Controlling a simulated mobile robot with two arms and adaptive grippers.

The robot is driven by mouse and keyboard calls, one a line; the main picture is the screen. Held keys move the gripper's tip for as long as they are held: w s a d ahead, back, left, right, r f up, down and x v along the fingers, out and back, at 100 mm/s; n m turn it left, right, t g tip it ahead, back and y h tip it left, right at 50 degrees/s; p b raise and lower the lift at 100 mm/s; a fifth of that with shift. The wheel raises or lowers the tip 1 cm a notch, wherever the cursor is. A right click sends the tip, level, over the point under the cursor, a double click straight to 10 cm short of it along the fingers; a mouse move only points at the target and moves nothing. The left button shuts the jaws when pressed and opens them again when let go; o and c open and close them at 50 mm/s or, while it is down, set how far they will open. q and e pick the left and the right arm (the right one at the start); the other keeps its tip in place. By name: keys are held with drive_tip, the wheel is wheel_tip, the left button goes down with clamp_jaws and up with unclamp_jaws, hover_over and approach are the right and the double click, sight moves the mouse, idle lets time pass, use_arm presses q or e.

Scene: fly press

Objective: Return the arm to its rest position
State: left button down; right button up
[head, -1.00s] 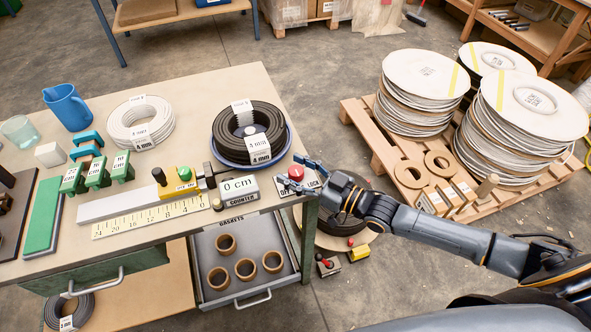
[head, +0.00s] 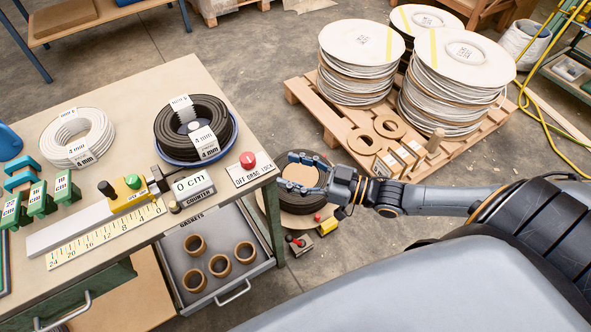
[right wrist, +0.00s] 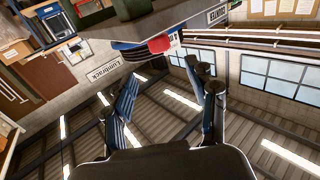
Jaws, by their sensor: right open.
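My right gripper (head: 287,172) is open and empty in the head view. It hangs just right of the table's right edge, above the floor, with its fingers pointing left. In the right wrist view its two spread fingers (right wrist: 168,95) show with nothing between them. My right arm reaches in from the right. The red button (head: 247,160) on the "OFF DRAG LOCK" plate (head: 252,177) is left of the fingertips and apart from them. It also shows in the right wrist view (right wrist: 160,44). My left gripper is out of view.
The workbench (head: 165,90) holds a black cable coil (head: 218,112), a white coil (head: 103,130) and a counter (head: 193,186) reading 0 cm. Below is an open drawer (head: 245,268) with gaskets. A spool (head: 307,218) stands below the gripper. A pallet (head: 305,97) with reels stands behind.

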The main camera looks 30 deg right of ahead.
drive_tip(key=shift+s+d, duration=0.15)
drive_tip(key=shift+s, duration=0.05)
idle(0.4)
drive_tip(key=w+d+f+m+g+h+p, duration=0.1)
drive_tip(key=d+f+h, duration=0.25)
drive_tip(key=f, duration=0.45)
drive_tip(key=w+d+f+m+h, duration=0.1)
drive_tip(key=d+f+h, duration=0.25)
drive_tip(key=f, duration=0.55)
drive_tip(key=s+d+f+m+g+h+p, duration=0.1)
drive_tip(key=s+d+f+g+h, duration=0.1)
drive_tip(key=s+f, duration=0.45)
drive_tip(key=s+d+f+m+g+h, duration=0.1)
drive_tip(key=s+f+g, duration=0.15)
drive_tip(key=f, duration=0.75)
drive_tip(key=s+a+f+g, duration=0.2)
drive_tip(key=s+a+f, duration=0.1)
drive_tip(key=s, duration=0.6)
drive_tip(key=s+a+f+m+g+h, duration=0.1)
drive_tip(key=s+a+f+g, duration=0.2)
drive_tip(key=s+f, duration=0.3)
drive_tip(key=s+a+f+g+p, duration=0.1)
drive_tip(key=s+a+f+g, duration=0.1)
drive_tip(key=s, duration=1)
wheel_tip(320, 180, down, 3)
drive_tip(key=shift+s+a+r+m+h, duration=0.15)
drive_tip(key=shift+s+a+m+h, duration=0.15)
drive_tip(key=shift+a, duration=0.2)
drive_tip(key=shift+w, duration=0.1)
